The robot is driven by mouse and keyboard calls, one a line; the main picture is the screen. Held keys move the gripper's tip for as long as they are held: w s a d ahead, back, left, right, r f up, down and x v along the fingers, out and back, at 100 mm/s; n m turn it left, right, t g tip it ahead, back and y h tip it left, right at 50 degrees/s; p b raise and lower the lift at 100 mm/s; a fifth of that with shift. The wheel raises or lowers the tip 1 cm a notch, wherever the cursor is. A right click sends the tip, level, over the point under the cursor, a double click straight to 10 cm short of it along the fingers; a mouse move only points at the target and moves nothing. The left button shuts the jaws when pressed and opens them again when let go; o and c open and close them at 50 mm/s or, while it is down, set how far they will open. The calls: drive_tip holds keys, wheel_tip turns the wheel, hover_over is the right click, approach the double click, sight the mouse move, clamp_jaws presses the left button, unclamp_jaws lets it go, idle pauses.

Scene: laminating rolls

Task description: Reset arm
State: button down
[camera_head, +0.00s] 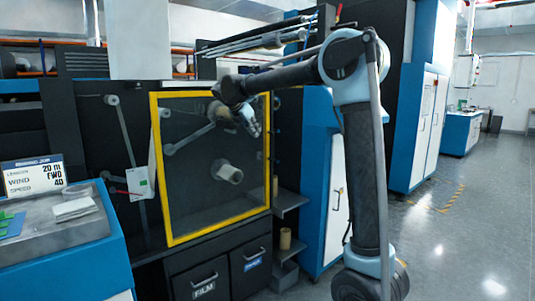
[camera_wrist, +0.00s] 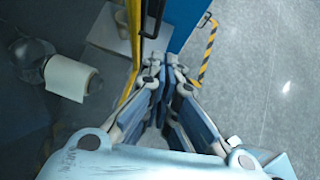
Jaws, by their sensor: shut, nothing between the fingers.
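My gripper (camera_head: 254,128) hangs at the end of my raised arm in the head view, in front of the upper right part of the yellow-framed window (camera_head: 156,190). In the wrist view my gripper (camera_wrist: 164,62) points away from the camera with its fingers together and nothing between them. A pale roll (camera_head: 229,173) sits on a spindle behind the window, lower than my gripper. A pale roll also shows at the left in the wrist view (camera_wrist: 68,77). I cannot tell whether my gripper touches the window frame.
A control console (camera_head: 70,235) with a display sign (camera_head: 33,178) stands at the left. Drawers (camera_head: 205,282) marked FILM are below the window. A side shelf (camera_head: 289,200) has a small tan roll (camera_head: 285,238) under it. Open grey floor (camera_head: 460,240) lies to the right.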

drive_tip(key=s+d+f+m+g+y, duration=0.15)
drive_tip(key=s+d+f+m, duration=0.5)
drive_tip(key=d, duration=0.65)
drive_tip(key=s+d+f+m+g, duration=0.25)
drive_tip(key=s+d+m, duration=0.45)
drive_tip(key=s+d, duration=0.55)
drive_tip(key=s+d+f+m+y, duration=0.1)
drive_tip(key=s+d+f+m, duration=0.3)
drive_tip(key=s+f+m, duration=0.3)
drive_tip(key=s+d+f+m+g+y, duration=0.1)
drive_tip(key=s+d+f+m, duration=0.3)
drive_tip(key=s+f+m, duration=0.4)
drive_tip(key=s+f+y, duration=0.1)
drive_tip(key=s+f, duration=0.6)
drive_tip(key=s, duration=0.2)
drive_tip(key=shift+f+y, duration=0.1)
drive_tip(key=shift+y, duration=0.15)
